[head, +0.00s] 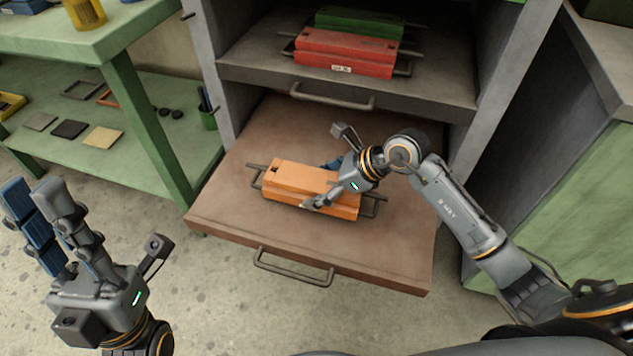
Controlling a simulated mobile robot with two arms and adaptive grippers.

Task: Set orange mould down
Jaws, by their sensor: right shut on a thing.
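The orange mould (290,183) is a long block with a metal bar handle at each end. It is at or just above the brown pulled-out shelf (390,250); I cannot tell whether it bears fully on it. My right gripper (322,184) is shut on the mould near its middle, with one finger over the front side and a blue finger behind. The gripper hides part of the mould's top and right half. My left gripper (38,212) is raised at the left, away from the shelf, its fingers apart and empty.
A red mould (345,52) and a green mould (360,22) lie on the upper shelf (440,88). Handles stick out from both shelf fronts. A green workbench (120,38) stands left, a grey-green cabinet (560,190) right. Bare shelf surrounds the orange mould.

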